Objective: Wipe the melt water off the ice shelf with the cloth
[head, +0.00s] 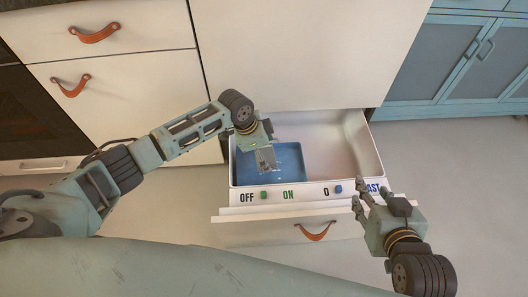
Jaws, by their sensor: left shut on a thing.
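The ice shelf (291,176) is a blue flat surface in the left part of the pulled-out white drawer. Faint pale specks show on it, perhaps melt water, too small to be sure. My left gripper (266,158) points down over the shelf, shut on a small greyish piece that looks like the cloth; the fingers hide much of it. I cannot tell whether the cloth touches the shelf. My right gripper (358,197) is at the drawer's front right corner, its fingers apart and empty, partly covering the panel lettering.
The drawer's white right part (345,150) is empty. Its front ledge carries OFF, ON and other lettering, with a green button (264,195) and a blue button (338,189). A leather pull (315,232) hangs on the front. Cabinets stand behind; floor at right is clear.

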